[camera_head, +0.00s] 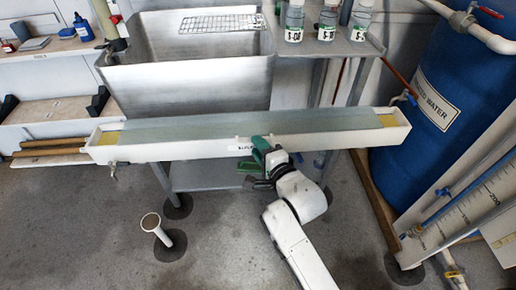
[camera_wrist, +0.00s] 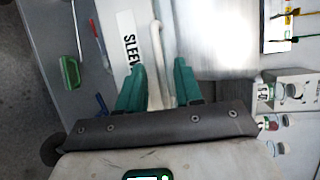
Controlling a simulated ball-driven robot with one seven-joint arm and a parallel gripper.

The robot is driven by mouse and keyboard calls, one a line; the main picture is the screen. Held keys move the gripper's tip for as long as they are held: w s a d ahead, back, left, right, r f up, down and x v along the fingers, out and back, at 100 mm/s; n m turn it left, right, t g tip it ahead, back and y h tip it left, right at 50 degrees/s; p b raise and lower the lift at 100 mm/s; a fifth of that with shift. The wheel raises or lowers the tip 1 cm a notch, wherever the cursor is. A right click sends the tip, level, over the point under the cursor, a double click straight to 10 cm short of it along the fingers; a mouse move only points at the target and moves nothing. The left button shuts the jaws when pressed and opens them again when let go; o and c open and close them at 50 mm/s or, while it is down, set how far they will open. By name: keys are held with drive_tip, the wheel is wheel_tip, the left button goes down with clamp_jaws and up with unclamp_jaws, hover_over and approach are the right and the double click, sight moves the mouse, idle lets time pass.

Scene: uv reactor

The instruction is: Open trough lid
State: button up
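The trough (camera_head: 180,152) is a long white tray on a stand, running across the middle of the head view. Its grey flat lid (camera_head: 190,128) lies over most of its top, with yellowish ends showing at both sides. My gripper (camera_head: 260,143) is at the trough's front edge, near the middle. In the wrist view, its two green fingers (camera_wrist: 160,74) are apart. A thin white bar, seemingly the lid's handle (camera_wrist: 157,45), runs between them; contact cannot be told. The labelled white trough front (camera_wrist: 128,22) is left of the bar, and the grey lid (camera_wrist: 215,35) is right.
A steel sink (camera_head: 190,85) stands behind the trough, with labelled bottles (camera_head: 327,20) on a shelf at its right. A blue water barrel (camera_head: 430,90) stands right. A white-topped post (camera_head: 151,222) rises from the floor in front. A green object (camera_wrist: 70,72) lies below.

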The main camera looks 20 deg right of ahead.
drive_tip(key=shift+w, duration=0.5)
drive_tip(key=shift+f, duration=0.1)
clamp_jaws()
idle(1.1)
